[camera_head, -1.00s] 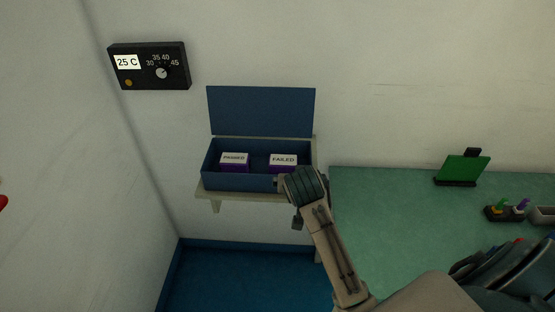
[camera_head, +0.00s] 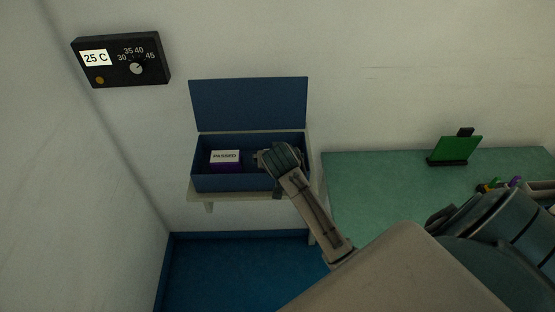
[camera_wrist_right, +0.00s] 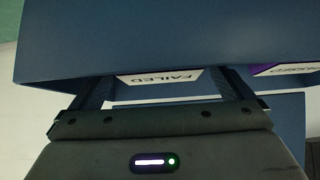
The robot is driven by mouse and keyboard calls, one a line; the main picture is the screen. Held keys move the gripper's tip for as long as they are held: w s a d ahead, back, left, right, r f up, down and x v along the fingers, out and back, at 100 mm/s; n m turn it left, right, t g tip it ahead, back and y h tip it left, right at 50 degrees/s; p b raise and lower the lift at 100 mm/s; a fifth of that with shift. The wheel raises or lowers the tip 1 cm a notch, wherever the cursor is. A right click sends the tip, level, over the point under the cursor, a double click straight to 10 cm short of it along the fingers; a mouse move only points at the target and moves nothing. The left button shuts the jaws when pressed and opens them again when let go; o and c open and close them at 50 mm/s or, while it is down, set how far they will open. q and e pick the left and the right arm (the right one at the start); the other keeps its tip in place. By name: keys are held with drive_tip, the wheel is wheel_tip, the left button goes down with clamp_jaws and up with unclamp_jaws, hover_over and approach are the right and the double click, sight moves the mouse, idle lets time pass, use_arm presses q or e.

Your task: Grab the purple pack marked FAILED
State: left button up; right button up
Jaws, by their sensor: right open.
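The FAILED pack, with a white label (camera_wrist_right: 165,77), shows in the right wrist view between the two fingers of my right gripper (camera_wrist_right: 166,88). Its body is mostly hidden there by the blue box. In the head view my right gripper (camera_head: 272,158) is over the right half of the open blue box (camera_head: 235,183) and covers this pack. The gripper is open, its fingertips partly hidden at the box edge; I cannot tell whether they touch the pack. The purple PASSED pack (camera_head: 225,167) sits in the box's left half. My left gripper is not in view.
The box's raised lid (camera_head: 250,104) stands behind it against the wall. The box rests on a small shelf (camera_head: 205,197). A green-topped table (camera_head: 365,180) is to the right, with a green panel (camera_head: 447,150). A black dial unit (camera_head: 121,61) is on the wall.

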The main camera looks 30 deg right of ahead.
drive_tip(key=p+x, duration=0.2)
drive_tip(key=x, duration=0.1)
drive_tip(key=shift+w+d, duration=0.1)
drive_tip(key=shift+w, duration=0.15)
drive_tip(key=shift+w+d+f, duration=0.15)
drive_tip(key=shift+d+f, duration=0.05)
drive_tip(key=shift+f, duration=0.1)
drive_tip(key=shift+w+f, duration=0.1)
drive_tip(key=shift+f, duration=0.05)
drive_tip(key=shift+c, duration=0.4)
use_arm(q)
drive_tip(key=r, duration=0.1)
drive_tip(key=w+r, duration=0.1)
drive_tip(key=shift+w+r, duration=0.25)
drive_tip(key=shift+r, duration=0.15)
use_arm(e)
drive_tip(key=shift+w, duration=0.1)
drive_tip(key=c, duration=1.1)
